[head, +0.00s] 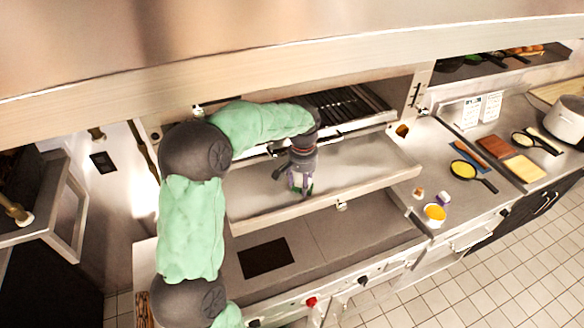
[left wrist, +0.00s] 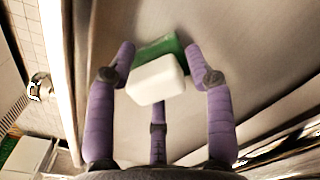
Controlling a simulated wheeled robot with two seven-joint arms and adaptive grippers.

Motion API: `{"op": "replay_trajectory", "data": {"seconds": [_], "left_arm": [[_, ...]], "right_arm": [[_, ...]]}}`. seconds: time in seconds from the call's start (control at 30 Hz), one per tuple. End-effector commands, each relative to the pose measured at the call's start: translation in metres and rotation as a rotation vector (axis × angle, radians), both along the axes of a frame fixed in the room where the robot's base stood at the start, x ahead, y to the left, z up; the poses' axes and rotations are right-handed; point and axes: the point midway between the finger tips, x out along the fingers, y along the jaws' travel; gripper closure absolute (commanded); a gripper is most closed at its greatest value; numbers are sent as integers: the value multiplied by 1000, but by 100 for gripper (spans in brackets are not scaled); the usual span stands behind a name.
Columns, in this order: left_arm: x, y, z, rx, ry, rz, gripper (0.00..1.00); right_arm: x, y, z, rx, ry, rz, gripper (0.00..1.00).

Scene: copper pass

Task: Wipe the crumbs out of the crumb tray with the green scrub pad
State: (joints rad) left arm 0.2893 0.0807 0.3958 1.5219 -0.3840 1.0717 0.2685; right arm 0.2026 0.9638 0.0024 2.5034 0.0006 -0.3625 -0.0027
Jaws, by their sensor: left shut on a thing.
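The crumb tray (head: 365,172) is a wide, shallow metal tray, pulled out below the grill; its pale floor (left wrist: 245,50) fills much of the left wrist view. My left gripper (head: 299,186) is over the middle of the tray, pointing down. Its purple fingers (left wrist: 160,62) are shut on the green scrub pad (left wrist: 158,48), which has a white block (left wrist: 157,80) on it. Only a little green shows in the head view. The pad is at or close to the tray floor; I cannot tell if it touches. I cannot make out any crumbs. My right gripper is not in view.
A dark grill grate (head: 345,106) is behind the tray. Below the tray's front wall is a flat steel top with a dark opening (head: 264,258). The right counter holds a yellow-filled bowl (head: 435,213), small pans (head: 464,170) and boards (head: 522,166).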

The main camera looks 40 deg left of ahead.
Motion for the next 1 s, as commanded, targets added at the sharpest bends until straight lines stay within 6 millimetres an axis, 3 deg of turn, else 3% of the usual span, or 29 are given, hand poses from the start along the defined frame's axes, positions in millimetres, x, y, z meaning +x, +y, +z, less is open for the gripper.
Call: {"op": "replay_trajectory", "data": {"seconds": [0.17, 0.27, 0.8, 1.0], "left_arm": [[-1, 0, 4, 0, 3, -3, 78], [0, 0, 26, 1, -2, -4, 78], [0, 0, 73, 0, 0, -7, 78], [0, 0, 82, 0, 0, -8, 78]], "right_arm": [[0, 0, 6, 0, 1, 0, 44], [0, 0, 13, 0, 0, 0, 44], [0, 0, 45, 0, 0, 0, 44], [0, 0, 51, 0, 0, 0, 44]]}}
